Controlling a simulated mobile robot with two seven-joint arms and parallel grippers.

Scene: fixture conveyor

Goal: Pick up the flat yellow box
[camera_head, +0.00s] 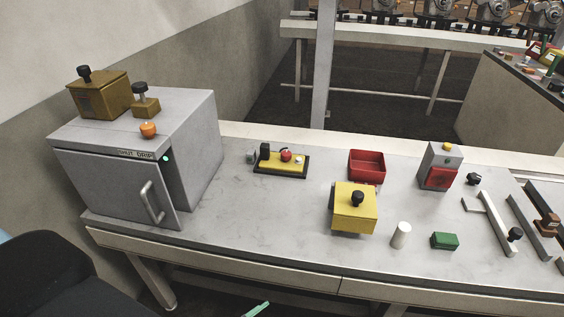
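A yellow box (352,214) with a black round knob on top stands on the grey table (230,215), right of the middle and near the front. A flatter yellow plate (272,167) on a black base lies farther back and left. It carries a black block, a red knob and a small pale part. I cannot tell for sure which of the two is the flat yellow box. Nothing touches the knobbed box from above. Neither of my grippers is in view.
A grey cabinet (105,188) with a handle stands at left. A red bin (367,160) is behind the knobbed box. A white cylinder (400,236), a green block (444,240) and a grey box with a red front (440,165) stand right. Bare tabletop lies left of the knobbed box.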

